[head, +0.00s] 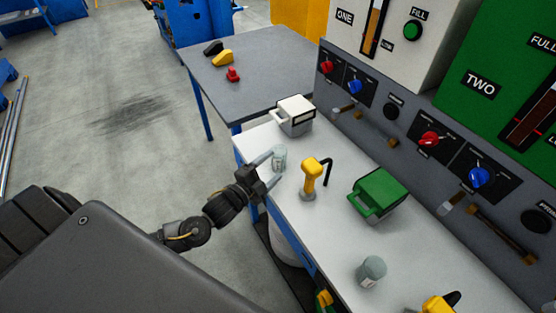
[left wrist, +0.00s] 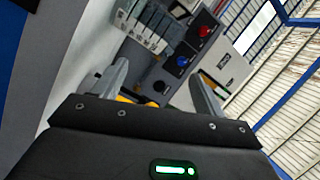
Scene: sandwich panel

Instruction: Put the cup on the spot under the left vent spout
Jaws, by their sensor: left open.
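A grey-green cup (head: 280,157) stands upright on the white bench near its left edge. My left gripper (head: 273,168) is open beside it, with its fingertips at or close to the cup; contact cannot be told. A yellow fitting with a curved black pipe (head: 312,176), apparently the left vent spout, stands just right of the cup. The spot under it cannot be made out. A second similar cup (head: 371,271) stands nearer the front. My right gripper is not seen.
A white box (head: 295,116) stands behind the cup, and a green box (head: 378,195) to the right. Another yellow and black fitting (head: 439,304) is at the bottom edge. A control panel (head: 410,125) with knobs runs along the back. A grey table (head: 255,75) stands beyond.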

